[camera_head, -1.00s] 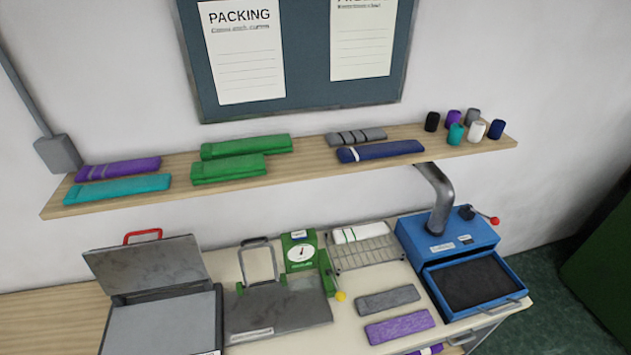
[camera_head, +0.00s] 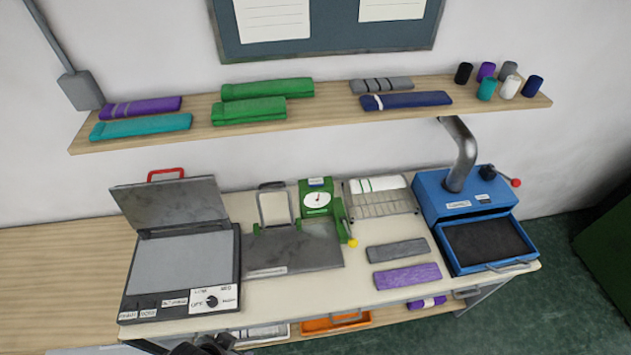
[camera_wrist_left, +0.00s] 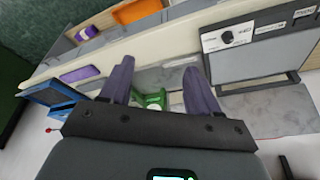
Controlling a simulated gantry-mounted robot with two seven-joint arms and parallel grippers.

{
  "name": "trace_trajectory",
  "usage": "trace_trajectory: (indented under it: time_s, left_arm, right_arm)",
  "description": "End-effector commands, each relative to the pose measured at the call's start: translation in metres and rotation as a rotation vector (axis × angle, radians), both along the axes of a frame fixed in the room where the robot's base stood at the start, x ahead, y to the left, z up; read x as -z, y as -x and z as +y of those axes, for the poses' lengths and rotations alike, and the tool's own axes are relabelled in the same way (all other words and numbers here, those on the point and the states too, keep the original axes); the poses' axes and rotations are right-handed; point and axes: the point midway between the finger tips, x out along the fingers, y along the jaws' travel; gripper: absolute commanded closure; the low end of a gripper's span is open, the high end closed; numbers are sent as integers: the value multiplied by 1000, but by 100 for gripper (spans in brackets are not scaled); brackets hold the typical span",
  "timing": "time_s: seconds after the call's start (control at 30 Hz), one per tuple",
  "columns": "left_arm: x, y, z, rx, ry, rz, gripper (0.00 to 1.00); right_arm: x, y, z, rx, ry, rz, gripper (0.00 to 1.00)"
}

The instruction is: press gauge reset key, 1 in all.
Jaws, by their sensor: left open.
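The green gauge (camera_head: 316,197) has a round white dial with a red pointer and stands at the back middle of the bench. A green arm with a yellow knob (camera_head: 352,242) is at its right side. I cannot make out a separate reset key. In the left wrist view, a green part (camera_wrist_left: 150,100) that looks like the gauge shows between my fingers, beyond them. My left gripper (camera_wrist_left: 158,88) is open and empty, its two dark fingers wide apart. A dark part of mine (camera_head: 205,345) shows at the head view's bottom edge. My right gripper is not in view.
A machine with a raised lid (camera_head: 172,205) stands left of the gauge. A grey plate (camera_head: 310,250) lies in front of it. Grey (camera_head: 398,250) and purple (camera_head: 408,276) pieces lie to the right, before a blue machine (camera_head: 462,195). A shelf (camera_head: 330,105) runs above.

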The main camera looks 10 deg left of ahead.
Motion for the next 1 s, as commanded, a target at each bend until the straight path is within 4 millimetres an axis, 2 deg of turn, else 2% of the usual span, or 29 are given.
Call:
trace_trajectory:
  time_s: [0.03, 0.3, 0.4, 1.0]
  left_arm:
    - [0, 0, 0, 0, 0, 0, 47]
    - [0, 0, 0, 0, 0, 0, 88]
    - [0, 0, 0, 0, 0, 0, 100]
    - [0, 0, 0, 0, 0, 0, 100]
  right_arm:
    - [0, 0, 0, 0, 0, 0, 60]
    - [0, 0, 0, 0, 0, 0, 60]
    - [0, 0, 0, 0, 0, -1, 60]
    - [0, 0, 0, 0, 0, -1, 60]
